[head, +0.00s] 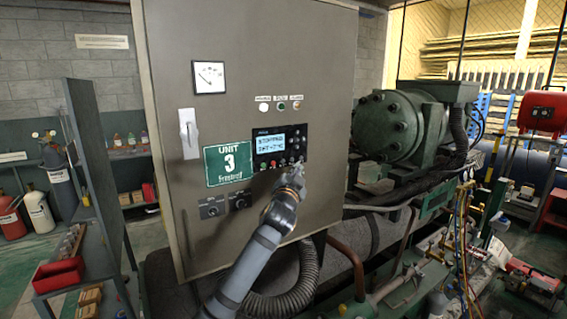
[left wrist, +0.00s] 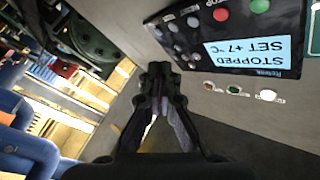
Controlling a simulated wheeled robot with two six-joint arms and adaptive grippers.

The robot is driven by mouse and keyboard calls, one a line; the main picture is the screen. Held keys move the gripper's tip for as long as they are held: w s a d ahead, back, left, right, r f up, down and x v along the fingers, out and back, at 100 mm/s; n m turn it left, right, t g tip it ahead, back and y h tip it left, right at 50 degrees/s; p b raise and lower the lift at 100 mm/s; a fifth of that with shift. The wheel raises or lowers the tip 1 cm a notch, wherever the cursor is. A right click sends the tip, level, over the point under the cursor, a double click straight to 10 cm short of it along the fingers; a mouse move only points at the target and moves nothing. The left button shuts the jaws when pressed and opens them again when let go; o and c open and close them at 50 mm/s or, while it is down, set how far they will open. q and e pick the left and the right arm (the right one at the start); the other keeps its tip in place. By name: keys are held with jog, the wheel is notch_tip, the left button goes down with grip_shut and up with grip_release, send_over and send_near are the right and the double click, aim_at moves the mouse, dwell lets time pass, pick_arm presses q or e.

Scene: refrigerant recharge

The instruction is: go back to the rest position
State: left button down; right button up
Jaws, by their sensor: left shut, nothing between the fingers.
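My left gripper (head: 298,170) is shut and empty in front of the grey control cabinet (head: 240,60), at the right edge of its control panel (head: 280,146). I cannot tell whether its fingertips touch the cabinet. In the left wrist view the shut gripper (left wrist: 158,80) points at the cabinet face beside the panel (left wrist: 235,40). The panel's screen (left wrist: 249,54) reads STOPPED, SET +7 °C, and shows upside down there. My right gripper is not in view.
A green "Unit 3" sign (head: 228,163) and a gauge (head: 209,77) are on the cabinet. A green compressor (head: 388,125) with pipes stands to the right. A shelf rack (head: 95,180) with a red bin (head: 58,274) and gas cylinders (head: 38,210) are at the left.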

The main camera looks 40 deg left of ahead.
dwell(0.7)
